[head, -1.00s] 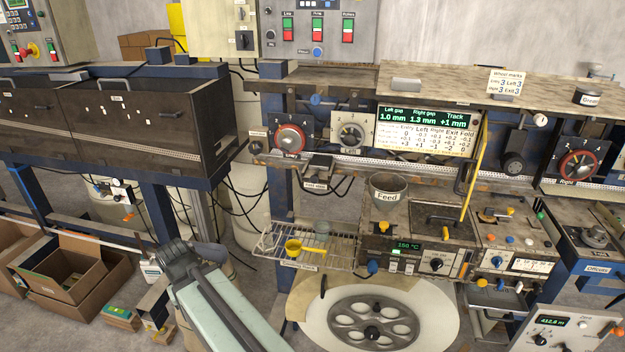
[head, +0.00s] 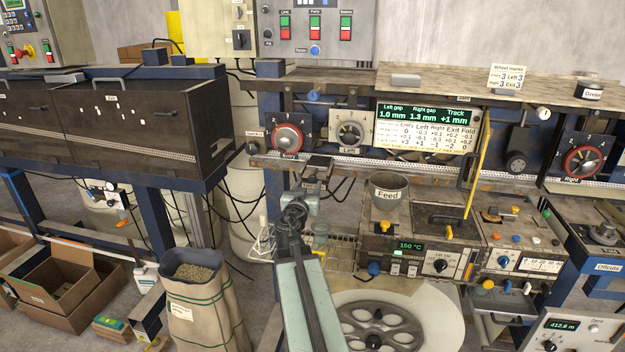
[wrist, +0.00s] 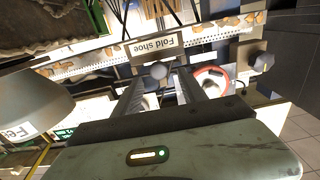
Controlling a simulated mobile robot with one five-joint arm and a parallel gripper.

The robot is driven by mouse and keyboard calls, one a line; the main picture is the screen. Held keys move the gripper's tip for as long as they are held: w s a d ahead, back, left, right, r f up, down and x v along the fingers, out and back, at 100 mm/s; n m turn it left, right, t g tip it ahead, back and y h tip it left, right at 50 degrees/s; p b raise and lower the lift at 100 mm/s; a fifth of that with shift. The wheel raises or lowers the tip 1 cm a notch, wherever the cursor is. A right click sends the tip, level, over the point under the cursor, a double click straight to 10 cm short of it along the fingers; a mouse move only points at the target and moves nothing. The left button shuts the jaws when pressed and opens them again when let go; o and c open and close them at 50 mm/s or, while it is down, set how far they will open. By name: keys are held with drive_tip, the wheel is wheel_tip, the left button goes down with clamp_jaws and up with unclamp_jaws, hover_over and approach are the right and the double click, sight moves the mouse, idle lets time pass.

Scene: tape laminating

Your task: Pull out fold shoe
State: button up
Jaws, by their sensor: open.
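The fold shoe (head: 318,162) is a small dark block on the machine's front rail, below the dials, in the head view. In the wrist view its label plate (wrist: 155,47) reads "Fold shoe", and a round pale knob (wrist: 158,70) shows just below the label. My gripper (head: 308,197) is just in front of and below the fold shoe in the head view, partly covering its label. In the wrist view my gripper (wrist: 159,82) is open and its two fingers point at the knob, which appears between the fingertips. I cannot tell whether they touch it.
The grey Feed pot (head: 388,190) stands close to the right of my gripper; it shows at the left of the wrist view (wrist: 25,105). A red-rimmed dial (head: 288,138) is above left. A wire rack (head: 342,250) and a large wheel (head: 378,325) lie below.

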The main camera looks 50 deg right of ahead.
sight(311, 179)
drive_tip(key=x, duration=0.5)
drive_tip(key=shift+w+d, duration=0.15)
drive_tip(key=shift+d, duration=0.15)
clamp_jaws()
drive_tip(key=shift+a, duration=0.1)
idle(0.9)
